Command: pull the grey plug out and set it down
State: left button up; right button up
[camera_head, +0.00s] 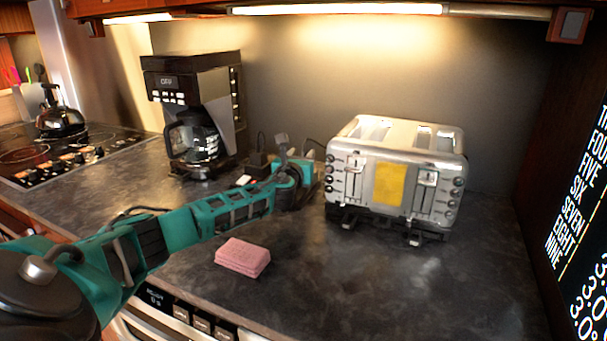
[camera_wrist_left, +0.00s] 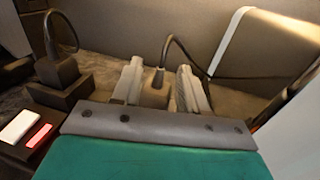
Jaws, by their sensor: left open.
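The grey plug (camera_wrist_left: 157,82) shows in the left wrist view, with a dark cable rising from its top. My left gripper (camera_wrist_left: 161,74) is open, one finger on each side of the plug. A gap is hard to judge, and the plug's lower part is hidden by the gripper body. In the head view my left gripper (camera_head: 291,160) reaches in between the coffee maker and the toaster, and it hides the plug there. My right gripper is in neither view.
A black plug (camera_wrist_left: 60,72) with a cable stands left of the gripper, near a white switch (camera_wrist_left: 19,126) and a red one (camera_wrist_left: 40,135). The toaster (camera_head: 345,180) is close on the right, the coffee maker (camera_head: 220,95) on the left. A pink sponge (camera_head: 242,257) lies in front; counter around it is clear.

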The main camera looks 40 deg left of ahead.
pick_arm(q)
grip_shut()
dwell(0.4)
